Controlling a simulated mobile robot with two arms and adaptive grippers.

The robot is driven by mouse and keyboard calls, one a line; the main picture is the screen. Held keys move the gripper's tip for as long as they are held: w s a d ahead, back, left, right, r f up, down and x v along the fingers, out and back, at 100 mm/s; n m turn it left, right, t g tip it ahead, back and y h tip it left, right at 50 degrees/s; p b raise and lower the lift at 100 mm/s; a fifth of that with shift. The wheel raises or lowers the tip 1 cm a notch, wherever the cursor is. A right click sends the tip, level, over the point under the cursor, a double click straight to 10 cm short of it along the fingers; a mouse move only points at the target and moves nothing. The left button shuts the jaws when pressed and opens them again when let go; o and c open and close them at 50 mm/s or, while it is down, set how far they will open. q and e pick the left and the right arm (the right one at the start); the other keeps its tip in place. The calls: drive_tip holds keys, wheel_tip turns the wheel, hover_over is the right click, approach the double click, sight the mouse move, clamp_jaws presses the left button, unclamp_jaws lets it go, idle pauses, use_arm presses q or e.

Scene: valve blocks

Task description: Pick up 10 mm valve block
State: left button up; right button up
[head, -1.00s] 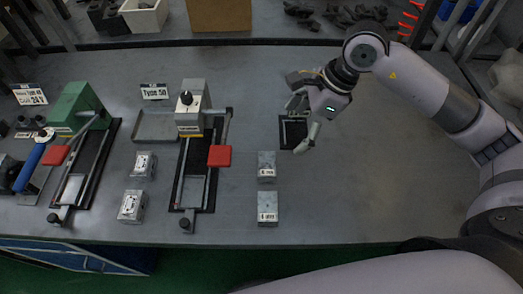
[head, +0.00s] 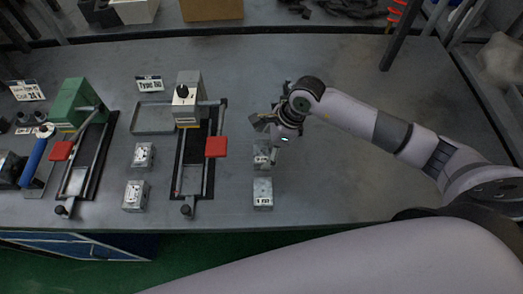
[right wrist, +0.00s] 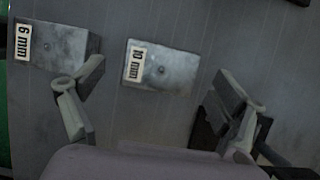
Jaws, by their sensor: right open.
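The 10 mm valve block (right wrist: 160,68) is a grey metal block with a white "10 mm" label and a small round mark on top. In the head view it is the rear block (head: 262,160) of a pair, partly covered by my right gripper (head: 268,140). In the right wrist view my right gripper (right wrist: 160,78) is open, its two fingers apart on either side of the 10 mm block, with nothing between them touching. The 6 mm block (right wrist: 55,45) lies left of it, also seen nearer the table's front edge (head: 262,193). My left gripper is not in view.
Two more metal blocks (head: 143,155) (head: 136,196) stand left of the grey fixture (head: 188,105) with a red handle pad (head: 216,147). A green fixture (head: 82,103) stands farther left. The table's right side is clear.

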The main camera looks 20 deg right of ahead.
drive_tip(key=shift+x, duration=1.4)
drive_tip(key=shift+c, duration=0.4)
drive_tip(key=c, duration=1.4)
drive_tip(key=shift+w+r, duration=0.1)
drive_tip(key=shift+c, duration=0.6)
